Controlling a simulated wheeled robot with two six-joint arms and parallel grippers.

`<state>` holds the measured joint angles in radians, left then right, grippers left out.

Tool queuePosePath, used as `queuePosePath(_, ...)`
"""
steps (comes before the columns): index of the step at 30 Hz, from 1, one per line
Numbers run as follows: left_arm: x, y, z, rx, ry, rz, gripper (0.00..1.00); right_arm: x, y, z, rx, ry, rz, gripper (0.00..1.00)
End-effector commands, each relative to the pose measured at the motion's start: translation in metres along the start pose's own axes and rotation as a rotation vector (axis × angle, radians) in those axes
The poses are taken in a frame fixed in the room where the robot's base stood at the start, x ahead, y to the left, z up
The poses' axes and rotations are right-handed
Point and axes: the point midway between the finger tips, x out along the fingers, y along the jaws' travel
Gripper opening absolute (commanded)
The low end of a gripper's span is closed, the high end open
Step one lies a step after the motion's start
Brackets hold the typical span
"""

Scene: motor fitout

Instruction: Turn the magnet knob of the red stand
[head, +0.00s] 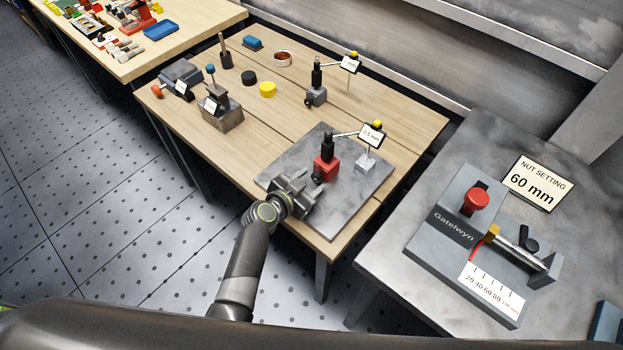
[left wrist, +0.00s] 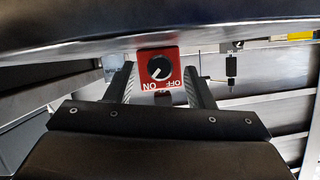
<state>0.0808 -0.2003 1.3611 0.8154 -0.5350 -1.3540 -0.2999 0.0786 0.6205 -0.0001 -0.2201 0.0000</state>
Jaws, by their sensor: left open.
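The red stand (head: 326,167) stands on a grey plate (head: 345,205) on the wooden table, with a dark post and an arm reaching right to a dial tagged 2.5 mm. Its black magnet knob (head: 317,178) faces the left gripper. In the left wrist view the knob (left wrist: 159,68) has a white pointer line, with ON and OFF lettering upside down on the red face (left wrist: 172,82). The pointer slants toward the ON side. My left gripper (left wrist: 158,88) is open, its fingers on either side of the red face, apart from the knob as far as I can see. My right gripper is not in view.
A similar grey stand (head: 316,96) is farther back on the table. The Gatelwyn fixture (head: 470,240) is on a right-hand bench.

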Motion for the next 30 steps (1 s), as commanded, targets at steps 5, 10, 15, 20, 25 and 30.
queuePosePath(5, 0.0106, -0.0001, -0.0001, 0.000, 0.000, 0.000, 0.49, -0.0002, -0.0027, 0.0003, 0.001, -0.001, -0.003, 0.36)
queuePosePath(10, 0.0131, 0.0001, 0.0005, -0.001, -0.001, 0.000, 0.49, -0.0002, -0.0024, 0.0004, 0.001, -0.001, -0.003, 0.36)
queuePosePath(15, 0.0130, -0.0001, 0.0004, -0.001, -0.001, -0.001, 0.49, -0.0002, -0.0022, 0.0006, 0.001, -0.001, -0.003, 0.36)
queuePosePath(20, 0.0129, -0.0001, 0.0003, 0.000, -0.001, -0.001, 0.30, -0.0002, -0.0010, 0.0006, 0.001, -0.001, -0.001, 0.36)
queuePosePath(25, 0.0128, -0.0002, 0.0004, 0.000, -0.001, -0.001, 0.08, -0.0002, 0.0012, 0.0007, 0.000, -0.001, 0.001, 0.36)
queuePosePath(30, 0.0130, -0.0005, 0.0010, -0.012, 0.000, 0.004, 0.04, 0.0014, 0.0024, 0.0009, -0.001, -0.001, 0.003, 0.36)
